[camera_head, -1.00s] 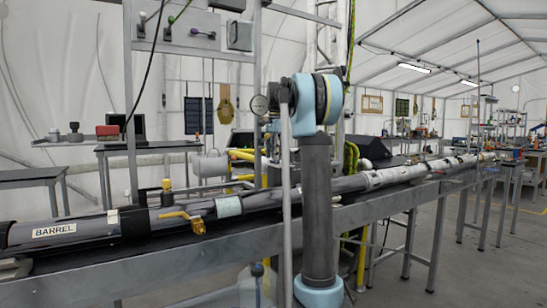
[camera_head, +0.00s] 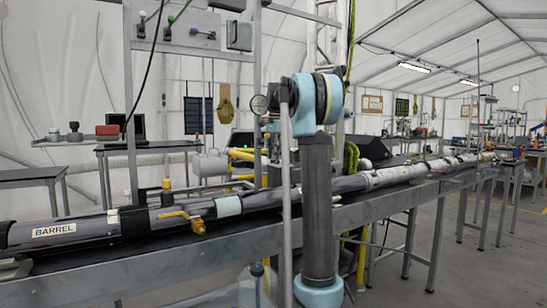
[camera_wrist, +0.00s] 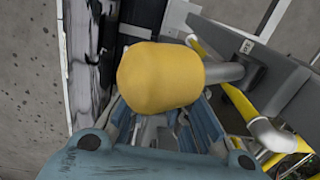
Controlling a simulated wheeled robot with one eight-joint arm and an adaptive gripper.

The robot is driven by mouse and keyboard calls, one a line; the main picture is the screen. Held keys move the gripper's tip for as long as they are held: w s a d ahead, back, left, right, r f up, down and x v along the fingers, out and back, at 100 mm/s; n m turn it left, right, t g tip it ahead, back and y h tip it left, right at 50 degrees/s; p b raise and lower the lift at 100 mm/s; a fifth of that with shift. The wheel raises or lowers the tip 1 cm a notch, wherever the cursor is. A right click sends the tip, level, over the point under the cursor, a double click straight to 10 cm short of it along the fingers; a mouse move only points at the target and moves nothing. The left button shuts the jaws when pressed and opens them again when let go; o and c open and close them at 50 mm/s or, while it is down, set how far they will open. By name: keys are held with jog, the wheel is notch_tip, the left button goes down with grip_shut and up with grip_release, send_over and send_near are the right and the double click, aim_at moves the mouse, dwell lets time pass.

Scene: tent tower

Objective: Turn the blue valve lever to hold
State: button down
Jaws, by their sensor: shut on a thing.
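In the wrist view a rounded yellow knob (camera_wrist: 160,75) on a grey metal shaft (camera_wrist: 224,72) fills the middle. My gripper (camera_wrist: 162,105) is shut on this yellow knob, and the knob hides its fingertips. A grey plate (camera_wrist: 235,60) with a small label, too small to read, lies beside the shaft. No lever in the wrist view is clearly blue. In the head view a small lever with a dark, bluish or purple knob (camera_head: 211,35) sits on the upper grey panel.
A long pipe (camera_head: 65,232) labelled BARREL lies along the metal bench (camera_head: 160,259), with a yellow valve handle (camera_head: 174,214) on it. A pressure gauge (camera_head: 259,104) and yellow pipes (camera_head: 241,155) stand behind. Open floor (camera_head: 460,265) is at right.

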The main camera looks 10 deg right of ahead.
jog(key=shift+d, duration=0.1)
jog(key=d+n, duration=0.1)
jog(key=n, duration=0.3)
jog(key=shift+s+d, duration=0.15)
jog(key=shift+d, duration=0.25)
jog(key=shift+w+d+n, duration=0.1)
jog(key=shift+d+n, duration=0.4)
jog(key=shift+n, duration=0.65)
jog(key=shift+w+d+n, duration=0.1)
jog(key=shift+d+n, duration=0.35)
jog(key=shift+n, duration=0.7)
jog(key=c, duration=1.5)
grip_release()
jog(key=shift+o, duration=0.2)
jog(key=shift+r, duration=0.1)
notch_tip(320, 180, up, 12)
jog(key=shift+d, duration=0.3)
jog(key=shift+s+f, duration=0.15)
jog(key=shift+f, duration=0.05)
